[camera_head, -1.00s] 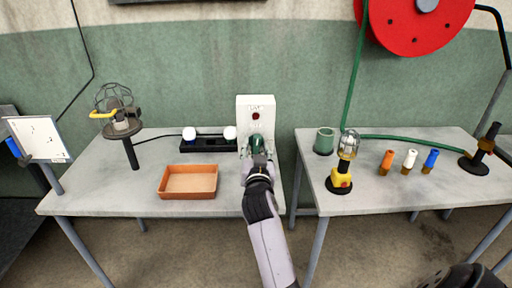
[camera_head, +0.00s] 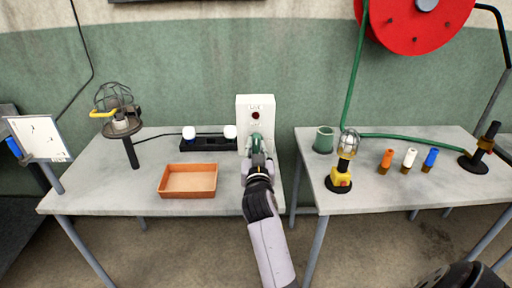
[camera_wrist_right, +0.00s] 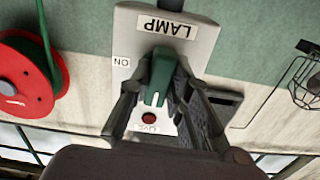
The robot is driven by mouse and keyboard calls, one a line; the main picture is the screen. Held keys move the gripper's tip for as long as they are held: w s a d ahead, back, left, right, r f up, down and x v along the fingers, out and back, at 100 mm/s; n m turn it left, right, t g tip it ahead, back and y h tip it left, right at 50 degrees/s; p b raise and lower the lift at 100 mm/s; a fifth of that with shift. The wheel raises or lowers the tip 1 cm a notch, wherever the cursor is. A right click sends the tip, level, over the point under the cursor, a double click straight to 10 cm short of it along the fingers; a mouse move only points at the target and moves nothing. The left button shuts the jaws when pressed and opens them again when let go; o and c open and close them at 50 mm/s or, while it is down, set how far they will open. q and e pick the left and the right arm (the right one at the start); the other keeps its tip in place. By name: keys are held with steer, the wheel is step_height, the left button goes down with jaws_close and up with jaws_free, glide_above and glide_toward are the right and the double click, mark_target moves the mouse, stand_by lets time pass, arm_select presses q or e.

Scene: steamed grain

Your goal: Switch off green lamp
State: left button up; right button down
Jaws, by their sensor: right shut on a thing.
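A white switch box (camera_head: 255,103) stands at the back right of the left table, with a dark red round light (camera_head: 255,115) on its face. In the wrist view the box (camera_wrist_right: 190,48) appears upside down, with LAMP and ON labels. Its green lever (camera_wrist_right: 161,72) sits between the fingers of my right gripper (camera_wrist_right: 158,90), which is shut on it. In the head view my right gripper (camera_head: 257,158) reaches the lever (camera_head: 256,142) from the front and partly hides it. My left gripper is not in view.
A caged lamp (camera_head: 121,122) on a stand, an orange tray (camera_head: 188,181) and a black holder (camera_head: 208,144) with white bulbs share the left table.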

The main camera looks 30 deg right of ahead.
mark_target(256, 110)
steer(key=shift+n, duration=0.3)
steer(key=shift+r, duration=0.1)
steer(key=c, duration=1.5)
jaws_free()
step_height(256, 110, up, 10)
steer(key=shift+f, duration=0.1)
